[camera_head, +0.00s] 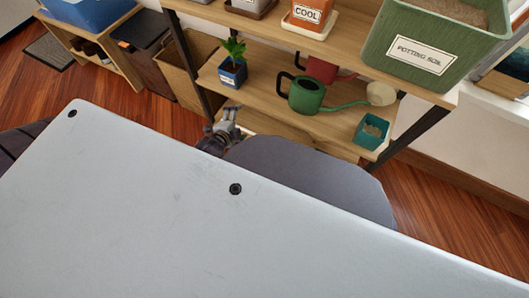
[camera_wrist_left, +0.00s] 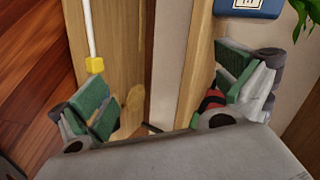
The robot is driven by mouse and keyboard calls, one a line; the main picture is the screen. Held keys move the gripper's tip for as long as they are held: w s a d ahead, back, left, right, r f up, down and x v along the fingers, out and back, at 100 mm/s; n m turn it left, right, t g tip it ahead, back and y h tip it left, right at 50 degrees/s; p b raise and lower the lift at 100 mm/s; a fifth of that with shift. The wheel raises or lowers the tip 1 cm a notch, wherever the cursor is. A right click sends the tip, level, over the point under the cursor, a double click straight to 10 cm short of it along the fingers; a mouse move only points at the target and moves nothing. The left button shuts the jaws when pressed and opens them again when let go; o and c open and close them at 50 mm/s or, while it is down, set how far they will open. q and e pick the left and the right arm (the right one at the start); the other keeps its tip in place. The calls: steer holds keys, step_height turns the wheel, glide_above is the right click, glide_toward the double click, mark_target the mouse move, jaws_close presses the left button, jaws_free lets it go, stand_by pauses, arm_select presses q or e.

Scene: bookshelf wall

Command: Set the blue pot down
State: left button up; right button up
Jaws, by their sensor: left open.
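The blue pot (camera_head: 233,75), with a white label and a green leafy plant, stands upright on the middle shelf near its left end. The pot's lower part also shows at the top right of the left wrist view (camera_wrist_left: 250,7), beyond the right finger. My left gripper (camera_head: 231,116) is just in front of the shelf edge, below the pot in the picture and apart from it. In the left wrist view its green-padded fingers (camera_wrist_left: 165,92) are spread wide with nothing between them. My right gripper is out of view.
A green watering can (camera_head: 306,96) and a teal pot (camera_head: 371,131) stand on the same shelf, right of the blue pot. The wooden shelf (camera_head: 270,103) has bare room between pot and can. A green potting soil bin (camera_head: 425,50) stands on the board above.

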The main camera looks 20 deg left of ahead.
arm_select(q)
steer(key=s+d+n+g+h, duration=0.2)
steer(key=s+d+n+g, duration=0.1)
steer(key=s+d+n, duration=0.3)
steer(key=s+d+f+n+g+h, duration=0.1)
steer(key=s+d+n, duration=0.4)
steer(key=d, duration=0.6)
steer(key=shift+s+n+g+h, duration=0.4)
steer(key=shift+s+g+h, duration=0.3)
steer(key=shift+g, duration=0.5)
